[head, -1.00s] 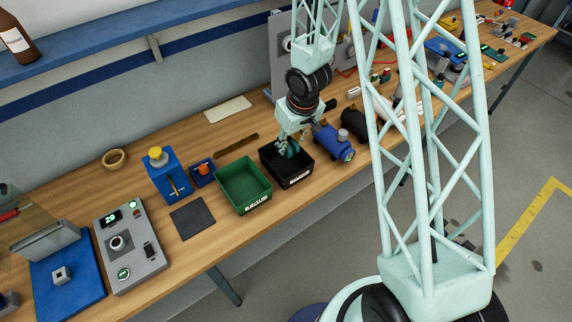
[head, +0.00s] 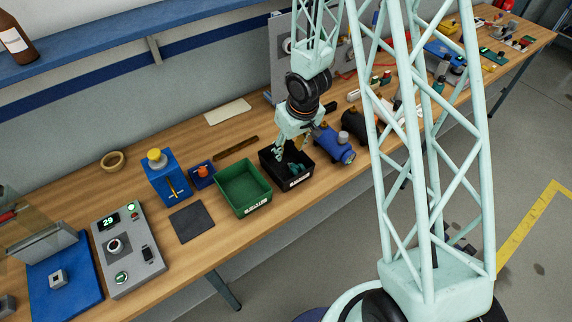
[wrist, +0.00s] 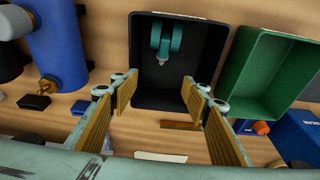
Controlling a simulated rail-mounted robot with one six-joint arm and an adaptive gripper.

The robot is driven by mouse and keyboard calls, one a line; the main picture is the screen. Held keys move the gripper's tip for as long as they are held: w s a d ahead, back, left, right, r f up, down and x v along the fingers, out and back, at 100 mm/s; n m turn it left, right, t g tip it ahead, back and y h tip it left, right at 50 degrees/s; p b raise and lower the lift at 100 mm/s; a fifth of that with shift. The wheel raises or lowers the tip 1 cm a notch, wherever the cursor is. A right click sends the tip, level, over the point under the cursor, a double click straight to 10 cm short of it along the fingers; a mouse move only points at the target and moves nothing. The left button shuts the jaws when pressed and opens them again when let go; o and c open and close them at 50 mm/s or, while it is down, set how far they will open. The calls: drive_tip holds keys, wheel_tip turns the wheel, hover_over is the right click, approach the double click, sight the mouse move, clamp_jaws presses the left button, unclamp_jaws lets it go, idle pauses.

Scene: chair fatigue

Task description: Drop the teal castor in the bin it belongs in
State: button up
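The teal castor (wrist: 166,40) is inside the black bin (wrist: 181,18), near the wall at the top of the wrist view. In the head view the black bin (head: 298,182) stands on the bench, and the castor shows only as a small teal patch inside it. My gripper (head: 290,151) is over the black bin. In the wrist view my gripper (wrist: 160,90) has its two fingers wide apart with nothing between them. The castor is clear of both fingers.
An empty green bin (head: 242,186) stands left of the black bin. A blue motor-like unit (head: 335,145) is close on its right. A dark flat pad (head: 192,220), a blue box with a yellow knob (head: 163,175) and a grey control panel (head: 130,248) lie further left.

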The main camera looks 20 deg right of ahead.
drive_tip(key=shift+r, duration=0.25)
drive_tip(key=shift+v, duration=2.55)
drive_tip(key=shift+s, duration=0.15)
drive_tip(key=shift+s+r, duration=0.1)
drive_tip(key=shift+r, duration=0.45)
drive_tip(key=shift+s+r, duration=0.1)
drive_tip(key=shift+r, duration=0.25)
drive_tip(key=shift+d, duration=0.1)
